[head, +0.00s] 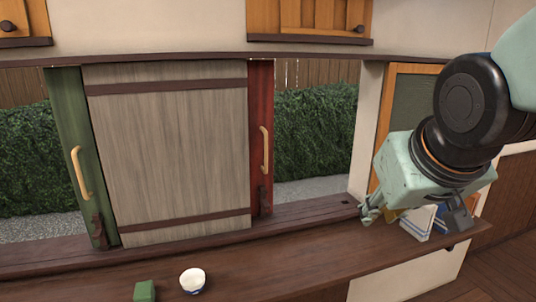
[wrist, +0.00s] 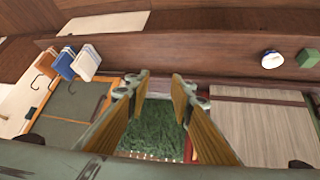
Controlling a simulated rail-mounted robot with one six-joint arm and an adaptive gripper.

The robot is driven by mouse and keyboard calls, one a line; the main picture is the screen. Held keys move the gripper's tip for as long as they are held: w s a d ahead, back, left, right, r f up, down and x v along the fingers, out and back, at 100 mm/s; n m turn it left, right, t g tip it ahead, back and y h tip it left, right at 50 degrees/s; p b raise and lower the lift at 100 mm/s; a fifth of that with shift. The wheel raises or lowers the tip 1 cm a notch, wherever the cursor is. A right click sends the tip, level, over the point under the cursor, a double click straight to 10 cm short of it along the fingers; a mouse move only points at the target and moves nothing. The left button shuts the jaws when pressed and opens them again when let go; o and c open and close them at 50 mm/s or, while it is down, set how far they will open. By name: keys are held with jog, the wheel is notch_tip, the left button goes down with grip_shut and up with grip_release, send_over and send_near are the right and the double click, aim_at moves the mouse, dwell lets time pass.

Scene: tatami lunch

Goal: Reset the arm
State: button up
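My gripper (head: 372,210) hangs at the right of the head view, above the right part of the wooden counter (head: 290,250). In the wrist view my gripper (wrist: 158,84) has its two fingers well apart, with nothing between them. They point toward the window opening and hedge. In the head view the fingers are partly hidden by the gripper's own body.
A white bowl (head: 193,281) and a green block (head: 144,291) stand on the counter. Upright books (wrist: 87,62) stand near my arm. A grey wooden panel (head: 170,150) fills part of the window, between a green sliding frame (head: 72,150) and a red one (head: 260,140).

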jog(key=s+a+f+g, duration=0.1)
jog(key=s+f+g, duration=0.1)
jog(key=s, duration=2)
jog(key=shift+s+a+m+g+y, duration=0.2)
jog(key=shift+m+g+y, duration=0.15)
jog(key=shift+g, duration=0.55)
dwell(0.5)
